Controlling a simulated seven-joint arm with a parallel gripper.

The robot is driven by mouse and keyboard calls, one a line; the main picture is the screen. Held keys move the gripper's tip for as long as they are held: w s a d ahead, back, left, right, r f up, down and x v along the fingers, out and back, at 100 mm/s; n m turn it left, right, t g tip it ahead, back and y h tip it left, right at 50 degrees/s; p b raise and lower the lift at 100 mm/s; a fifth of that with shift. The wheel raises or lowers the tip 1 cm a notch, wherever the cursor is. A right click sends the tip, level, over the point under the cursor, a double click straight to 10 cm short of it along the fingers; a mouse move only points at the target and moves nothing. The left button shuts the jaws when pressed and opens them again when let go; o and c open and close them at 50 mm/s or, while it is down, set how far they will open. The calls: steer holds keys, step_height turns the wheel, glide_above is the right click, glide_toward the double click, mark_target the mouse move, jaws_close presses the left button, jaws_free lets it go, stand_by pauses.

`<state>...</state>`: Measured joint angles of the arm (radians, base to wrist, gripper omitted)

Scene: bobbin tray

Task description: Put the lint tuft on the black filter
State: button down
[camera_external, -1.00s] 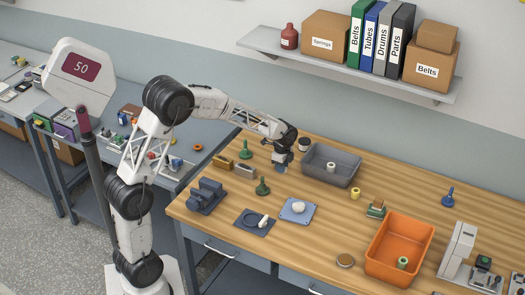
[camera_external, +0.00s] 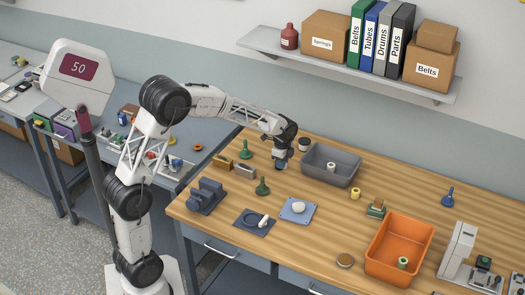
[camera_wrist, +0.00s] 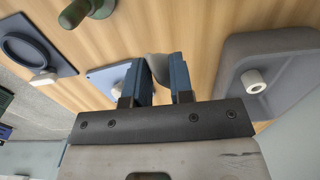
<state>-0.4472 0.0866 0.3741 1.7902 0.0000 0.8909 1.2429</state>
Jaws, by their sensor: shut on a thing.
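My gripper (camera_external: 281,165) is over the wooden bench, left of the grey tray. In the wrist view its blue fingers (camera_wrist: 168,88) are shut on a pale grey, soft-looking lump, apparently the lint tuft (camera_wrist: 159,66); the fingers partly hide it.
A blue plate (camera_external: 287,217) with a white lump lies beside the dark plate. The grey tray (camera_external: 350,179) holds a pale spool. A green knobbed piece (camera_external: 263,187) stands between my gripper and the dark plate. An orange bin (camera_external: 378,268) is at right.

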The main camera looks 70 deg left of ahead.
steer(key=w+a, duration=0.4)
steer(key=a, duration=0.8)
steer(key=shift+w+a+r, duration=0.15)
steer(key=shift+w+a, duration=0.15)
steer(key=shift+a, duration=0.05)
glide_above(305, 141)
steer(key=shift+a+f, duration=0.1)
steer(key=shift+f, duration=0.65)
stand_by(0.4)
steer(key=shift+f, duration=1.75)
steer(key=shift+f, duration=0.15)
steer(key=c, duration=1)
jaws_free()
